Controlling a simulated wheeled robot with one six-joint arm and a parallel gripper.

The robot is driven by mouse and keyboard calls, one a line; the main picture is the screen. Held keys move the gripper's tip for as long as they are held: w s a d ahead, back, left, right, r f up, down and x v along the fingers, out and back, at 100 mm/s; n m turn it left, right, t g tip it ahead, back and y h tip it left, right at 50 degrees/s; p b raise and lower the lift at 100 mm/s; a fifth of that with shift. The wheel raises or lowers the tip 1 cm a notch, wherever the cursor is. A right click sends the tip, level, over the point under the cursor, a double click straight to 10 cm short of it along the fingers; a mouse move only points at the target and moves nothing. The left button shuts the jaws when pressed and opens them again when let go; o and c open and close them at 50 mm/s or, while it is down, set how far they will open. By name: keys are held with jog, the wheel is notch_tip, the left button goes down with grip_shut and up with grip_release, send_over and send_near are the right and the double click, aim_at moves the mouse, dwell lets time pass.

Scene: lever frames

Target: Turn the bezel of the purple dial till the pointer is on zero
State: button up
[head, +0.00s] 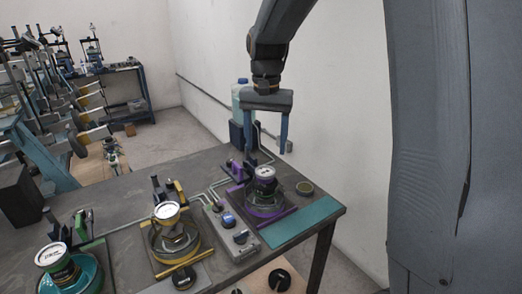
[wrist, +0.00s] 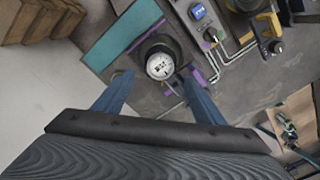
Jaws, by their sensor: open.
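The purple dial (head: 265,173) has a white face and a dark body, and stands at the right end of the table on a purple-edged fixture (head: 262,214). In the wrist view the dial face (wrist: 160,66) shows just beyond my fingertips, slightly right of the middle between them. The pointer and the zero mark are too small to read.
A yellow dial (head: 167,212) and a teal dial (head: 52,256) stand further left. A grey control box (head: 229,230) lies between the yellow and purple fixtures. A teal mat (head: 300,222) lies at the table's right edge. A blue-capped bottle (head: 240,100) stands behind the table.

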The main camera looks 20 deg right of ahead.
aim_at(265, 170)
jog(key=shift+w+f, duration=0.15)
jog(key=shift+w, duration=0.05)
jog(key=shift+f+p, duration=1.15)
jog(key=shift+f, duration=2.45)
jog(key=c, duration=1.1)
jog(key=shift+o, duration=0.2)
jog(key=shift+n, duration=0.6)
jog(key=o, duration=1.1)
jog(key=shift+c, duration=0.2)
notch_tip(265, 170, up, 8)
jog(key=b, duration=0.2)
